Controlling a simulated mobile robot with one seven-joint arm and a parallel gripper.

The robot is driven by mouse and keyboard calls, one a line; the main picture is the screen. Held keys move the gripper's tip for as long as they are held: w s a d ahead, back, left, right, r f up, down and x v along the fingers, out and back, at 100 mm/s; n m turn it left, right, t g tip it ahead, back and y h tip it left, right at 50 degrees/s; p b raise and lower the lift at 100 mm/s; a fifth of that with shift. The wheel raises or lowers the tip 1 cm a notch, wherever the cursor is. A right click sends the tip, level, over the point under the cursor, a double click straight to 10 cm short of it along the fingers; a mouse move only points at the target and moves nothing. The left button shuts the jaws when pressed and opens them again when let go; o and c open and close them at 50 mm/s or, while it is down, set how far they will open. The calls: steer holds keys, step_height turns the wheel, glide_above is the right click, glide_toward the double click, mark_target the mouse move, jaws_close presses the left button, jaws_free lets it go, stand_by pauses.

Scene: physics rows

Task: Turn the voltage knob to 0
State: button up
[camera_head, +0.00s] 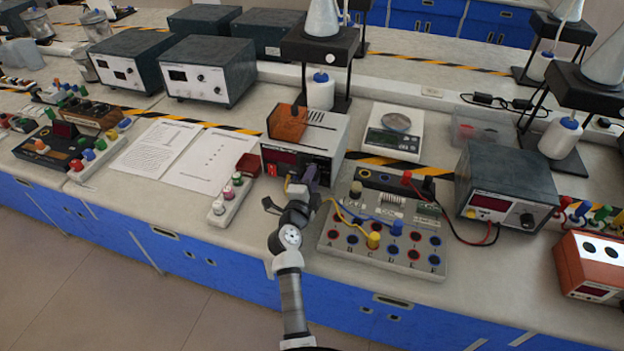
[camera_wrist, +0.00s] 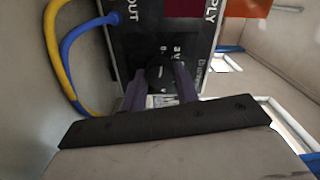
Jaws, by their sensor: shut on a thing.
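The power supply (camera_head: 322,130) is a pale box with a dark front and a red display, standing on the bench near the middle of the head view. In the wrist view its dark front panel (camera_wrist: 128,42) shows the letters "PPLY" and "OUT". The round black voltage knob (camera_wrist: 158,70) is on this panel with markings around it. My gripper (camera_head: 304,182) is at the panel's lower right, with its two purple fingers on either side of the knob. It is shut on the knob in the wrist view (camera_wrist: 160,80). The head view hides the knob behind my gripper.
A grey terminal board (camera_head: 340,244) with yellow and blue wires stands just right of my gripper. An orange block (camera_head: 287,122) sits on the supply. A small strip of coloured knobs (camera_head: 226,203) and paper sheets (camera_head: 201,158) lie to the left.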

steer(key=o, duration=1)
steer(key=shift+c, duration=0.2)
steer(key=b+v, duration=0.2)
steer(key=v, duration=1.2)
steer(key=shift+r, duration=0.1)
steer(key=shift+w, duration=0.1)
